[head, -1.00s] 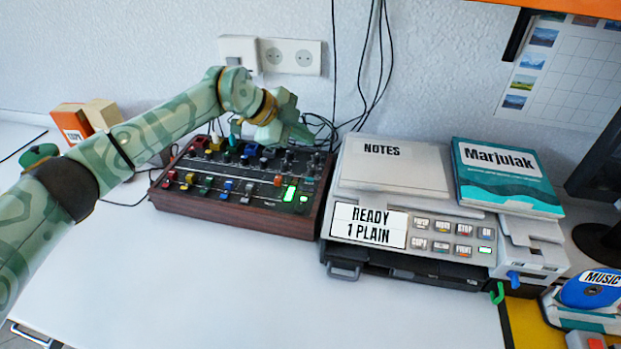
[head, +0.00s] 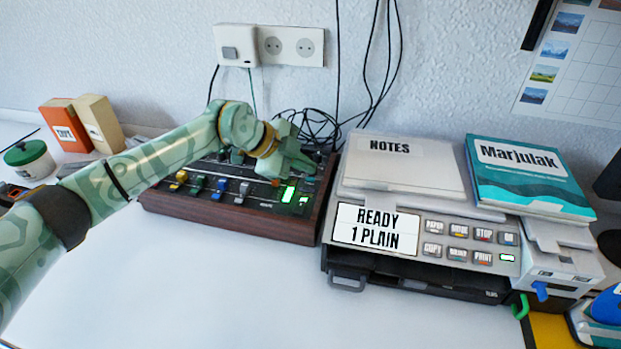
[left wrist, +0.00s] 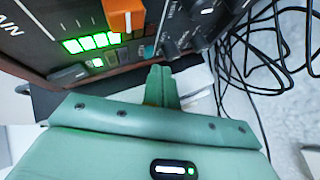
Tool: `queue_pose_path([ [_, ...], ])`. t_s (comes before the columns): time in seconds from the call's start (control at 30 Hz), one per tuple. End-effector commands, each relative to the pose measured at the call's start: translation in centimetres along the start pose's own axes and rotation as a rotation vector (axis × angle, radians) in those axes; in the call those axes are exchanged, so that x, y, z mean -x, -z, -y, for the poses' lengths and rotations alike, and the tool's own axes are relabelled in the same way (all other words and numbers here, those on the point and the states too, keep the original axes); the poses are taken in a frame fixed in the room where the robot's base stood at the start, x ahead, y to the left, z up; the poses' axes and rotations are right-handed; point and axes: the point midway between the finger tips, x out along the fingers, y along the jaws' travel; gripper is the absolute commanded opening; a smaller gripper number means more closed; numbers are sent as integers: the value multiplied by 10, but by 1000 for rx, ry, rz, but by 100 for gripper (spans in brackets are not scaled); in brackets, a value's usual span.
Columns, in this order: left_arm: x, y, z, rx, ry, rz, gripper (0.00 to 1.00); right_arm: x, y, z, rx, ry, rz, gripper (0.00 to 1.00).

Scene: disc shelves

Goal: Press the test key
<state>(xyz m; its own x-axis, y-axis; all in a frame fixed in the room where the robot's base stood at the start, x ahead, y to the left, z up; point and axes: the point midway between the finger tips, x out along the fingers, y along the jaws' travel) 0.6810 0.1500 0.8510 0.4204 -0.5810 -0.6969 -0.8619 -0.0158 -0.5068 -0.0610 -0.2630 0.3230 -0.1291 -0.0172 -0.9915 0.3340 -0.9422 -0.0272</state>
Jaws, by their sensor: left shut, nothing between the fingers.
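A dark mixer console (head: 225,213) with a wooden case stands against the wall, with knobs, coloured sliders and a lit green display (head: 289,193). My left gripper (head: 305,166) is shut and empty over its right part, by the back right corner. In the left wrist view the closed fingertips (left wrist: 160,70) point at the panel, close to a small teal key (left wrist: 147,50), with an orange slider cap (left wrist: 124,15) and the green display (left wrist: 92,42) beyond. I cannot tell whether they touch, nor read a label for the test key. My right gripper is not in view.
A printer (head: 425,238) reading "READY 1 PLAIN" stands right of the console, with a notes pad (head: 400,165) and a teal book (head: 525,178) on top. Loose black cables (head: 312,128) lie behind the console. The white desk in front is clear.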

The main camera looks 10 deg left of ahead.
Motion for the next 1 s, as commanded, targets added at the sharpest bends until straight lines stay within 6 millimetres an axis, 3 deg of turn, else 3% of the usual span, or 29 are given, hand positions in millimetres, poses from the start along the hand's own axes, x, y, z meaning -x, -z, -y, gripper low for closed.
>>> queue_pose_path([
  [0.47,0,0,0,0,0,0,0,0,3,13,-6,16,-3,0],
  [1.0,0,0,0,0,0,0,0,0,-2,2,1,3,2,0],
])
